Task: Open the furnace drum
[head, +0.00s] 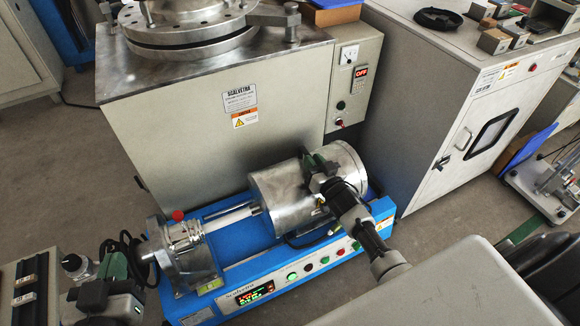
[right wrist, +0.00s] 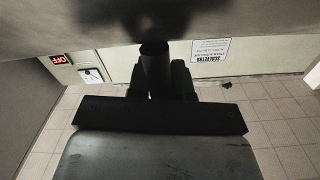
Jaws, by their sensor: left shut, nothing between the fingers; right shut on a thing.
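The furnace drum (head: 275,192) is a shiny silver cylinder lying on its side on a blue machine base (head: 235,240). My right gripper (head: 318,172) is at the front of the drum, and its arm covers part of it. In the right wrist view my right gripper (right wrist: 162,85) is shut on a dark post-like handle (right wrist: 154,55) below the drum's blurred grey surface (right wrist: 120,22). My left gripper (head: 130,258) is shut and empty at the lower left, beside the metal clamp end (head: 185,250) of the base. I cannot tell whether the drum's halves are parted.
A large grey furnace cabinet (head: 190,140) stands close behind the base. A white cabinet (head: 440,90) is at the right. The base has a front panel with buttons and a red display (head: 250,295). A grey surface (head: 460,290) fills the lower right. Floor (head: 50,180) is free at the left.

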